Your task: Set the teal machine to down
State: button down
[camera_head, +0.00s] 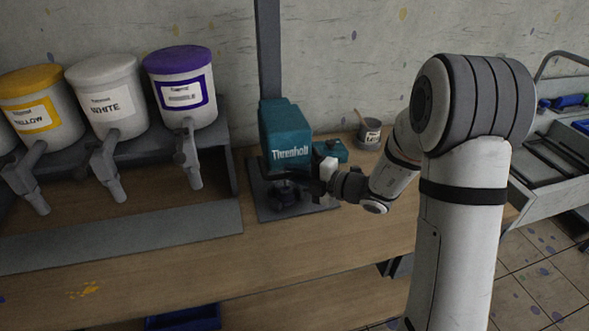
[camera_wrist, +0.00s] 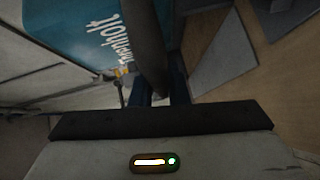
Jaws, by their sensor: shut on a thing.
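The teal machine (camera_head: 286,138), with white lettering, stands on a dark base plate on the wooden bench, against a tall grey post. A dark lever (camera_head: 305,184) shows at its lower right side. My gripper (camera_head: 322,182) is at that lever, right of the machine's body. In the wrist view the machine's teal side (camera_wrist: 85,35) fills the upper left. There the dark bar of the lever (camera_wrist: 148,50) runs down between the fingers of my gripper (camera_wrist: 162,92), which is shut on it. The lever's far end and exact angle are hard to make out.
Yellow-, white- and purple-lidded dispensers (camera_head: 180,90) with spouts stand on a rack to the left. A small pot (camera_head: 369,134) with a stick stands behind my arm. A metal cart (camera_head: 555,160) is at the right. The bench front (camera_head: 180,265) is mostly clear.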

jog(key=shift+s+f, duration=0.1)
jog(key=shift+f, duration=0.25)
jog(key=c, duration=1.8)
grip_release()
jog(key=shift+c, duration=0.2)
jog(key=o, duration=0.4)
jog(key=shift+o, duration=0.2)
jog(key=shift+r, duration=0.1)
jog(key=v, duration=0.7)
jog(key=shift+d+b, duration=0.4)
jog(key=shift+b, duration=0.05)
jog(key=shift+s, duration=0.1)
